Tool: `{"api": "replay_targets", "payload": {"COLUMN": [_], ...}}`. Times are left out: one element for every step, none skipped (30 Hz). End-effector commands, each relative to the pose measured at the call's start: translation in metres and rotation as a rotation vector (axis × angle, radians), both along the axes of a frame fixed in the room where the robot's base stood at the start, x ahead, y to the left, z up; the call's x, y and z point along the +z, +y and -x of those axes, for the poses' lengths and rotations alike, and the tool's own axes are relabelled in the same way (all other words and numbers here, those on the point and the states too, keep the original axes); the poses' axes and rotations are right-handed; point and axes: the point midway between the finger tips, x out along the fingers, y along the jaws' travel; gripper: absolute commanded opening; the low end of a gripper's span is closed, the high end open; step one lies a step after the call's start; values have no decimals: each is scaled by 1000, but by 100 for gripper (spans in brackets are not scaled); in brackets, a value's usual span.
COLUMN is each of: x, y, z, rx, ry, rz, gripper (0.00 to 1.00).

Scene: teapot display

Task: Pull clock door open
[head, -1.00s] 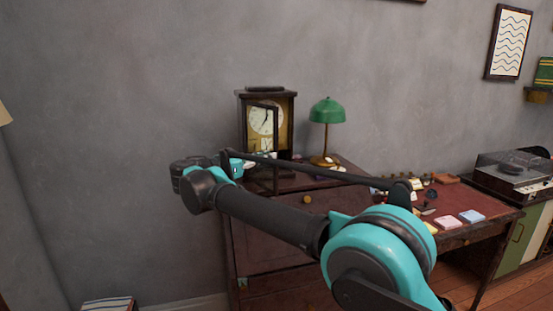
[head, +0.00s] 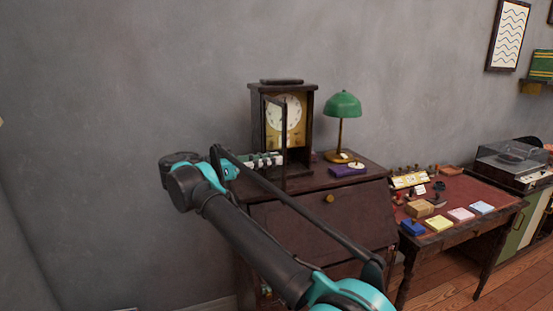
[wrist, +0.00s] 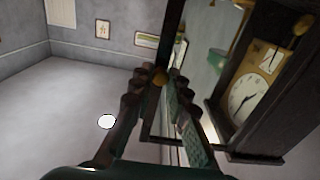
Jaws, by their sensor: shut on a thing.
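The clock (head: 308,125) is a dark wooden case with a pale dial and golden inside, upright on the desk. In the wrist view its dial (wrist: 243,94) shows at the right, with a golden pendulum part above it. The dark-framed clock door (head: 284,128) stands swung out from the case; its frame also shows in the wrist view (wrist: 175,48).
A green lamp (head: 342,105) and a purple item (head: 348,170) stand right of the clock on the desk top (head: 310,183). A lower red-topped table (head: 462,193) with coloured blocks is farther right.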

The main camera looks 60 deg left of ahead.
Motion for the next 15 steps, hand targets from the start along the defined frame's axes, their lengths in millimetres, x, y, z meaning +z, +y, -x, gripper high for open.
{"api": "replay_targets", "payload": {"x": [0, 0, 0, 0, 0, 0, 0, 0, 0, 0, 0, 0, 0, 0, 0], "y": [0, 0, 0, 0, 0, 0, 0, 0, 0, 0, 0, 0, 0, 0, 0], "z": [0, 0, 0, 0, 0, 0, 0, 0, 0, 0, 0, 0, 0, 0, 0], "rx": [-1, -2, -1, -1, -1, -1, -1, -1, -1, -1, -1, -1, 0, 0, 0], "ry": [1, 1, 1, 1, 1, 1, 1, 1, 1, 1, 1, 1, 0, 0, 0], "rz": [0, 0, 0, 0, 0, 0, 0, 0, 0, 0, 0, 0, 0, 0, 0], "gripper": [0, 0, 0, 0, 0, 0, 0, 0, 17, 21, 24, 29, 33, 37, 37]}}
